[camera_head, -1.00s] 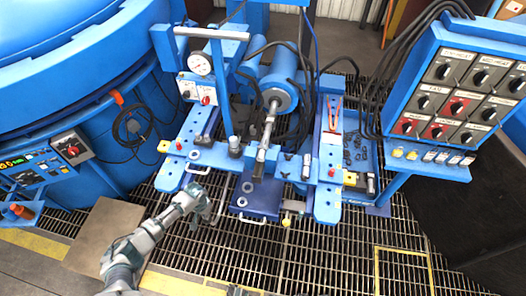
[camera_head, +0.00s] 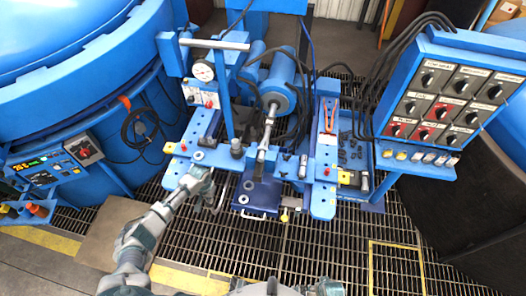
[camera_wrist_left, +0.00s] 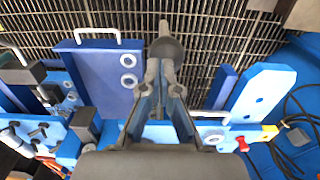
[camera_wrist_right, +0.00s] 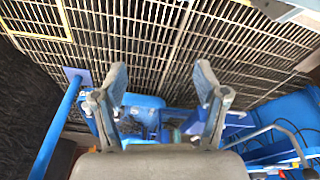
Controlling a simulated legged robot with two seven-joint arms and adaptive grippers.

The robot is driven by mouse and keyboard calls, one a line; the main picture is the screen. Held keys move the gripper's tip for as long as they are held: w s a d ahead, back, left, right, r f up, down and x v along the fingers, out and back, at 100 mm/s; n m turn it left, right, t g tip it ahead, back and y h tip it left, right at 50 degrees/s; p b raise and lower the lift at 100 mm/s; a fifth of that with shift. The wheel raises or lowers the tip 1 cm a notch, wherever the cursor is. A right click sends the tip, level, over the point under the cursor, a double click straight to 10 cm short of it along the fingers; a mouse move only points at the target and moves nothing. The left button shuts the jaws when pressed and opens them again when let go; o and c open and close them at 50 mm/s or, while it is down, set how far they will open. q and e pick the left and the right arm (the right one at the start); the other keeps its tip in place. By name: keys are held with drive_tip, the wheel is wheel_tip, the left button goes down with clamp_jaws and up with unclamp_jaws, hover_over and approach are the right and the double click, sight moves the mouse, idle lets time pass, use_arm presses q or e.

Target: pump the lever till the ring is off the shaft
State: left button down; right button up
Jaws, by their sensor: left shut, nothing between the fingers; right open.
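My left gripper (camera_head: 205,182) is low over the left front of the blue machine. In the left wrist view its fingers (camera_wrist_left: 163,78) are shut with nothing between them. A dark round knob on a short rod (camera_wrist_left: 166,48) shows just beyond the fingertips; whether it belongs to the lever, and whether they touch, I cannot tell. The silver shaft (camera_head: 268,132) runs from the blue cylinder (camera_head: 277,95) toward the front block. I cannot make out the ring on it for sure. My right gripper (camera_wrist_right: 161,78) is open and empty, above the grating in the right wrist view.
A dark blue plate (camera_head: 261,196) with a white handle and two silver washers lies at the machine's front. A dial gauge (camera_head: 203,70) stands at the left, beside a blue post with a white bar (camera_head: 213,43). A switch panel (camera_head: 440,95) stands right. The front grating is mostly clear.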

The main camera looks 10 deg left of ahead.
sight(210, 206)
use_arm(q)
wheel_tip(210, 206, down, 10)
drive_tip(key=s+b, duration=0.3)
drive_tip(key=b, duration=0.1)
drive_tip(key=r+p, duration=0.1)
drive_tip(key=w+r+p, duration=0.1)
drive_tip(key=r, duration=0.1)
drive_tip(key=r+p, duration=0.2)
drive_tip(key=shift+w+a+r, duration=0.1)
drive_tip(key=shift+w, duration=0.25)
use_arm(e)
drive_tip(key=s+d+f, duration=0.1)
drive_tip(key=s+f, duration=0.8)
drive_tip(key=f, duration=0.4)
use_arm(q)
drive_tip(key=r+p, duration=0.2)
drive_tip(key=r, duration=0.1)
drive_tip(key=shift+w+p, duration=0.3)
drive_tip(key=shift+w, duration=0.1)
drive_tip(key=r+p, duration=0.2)
drive_tip(key=r, duration=0.1)
drive_tip(key=shift+w, duration=0.35)
drive_tip(key=shift+f, duration=0.15)
use_arm(e)
drive_tip(key=s+d+f+g, duration=0.1)
drive_tip(key=s+d, duration=0.1)
drive_tip(key=s, duration=0.7)
drive_tip(key=shift+s+f, duration=0.2)
drive_tip(key=shift+s, duration=0.05)
drive_tip(key=shift+d, duration=0.1)
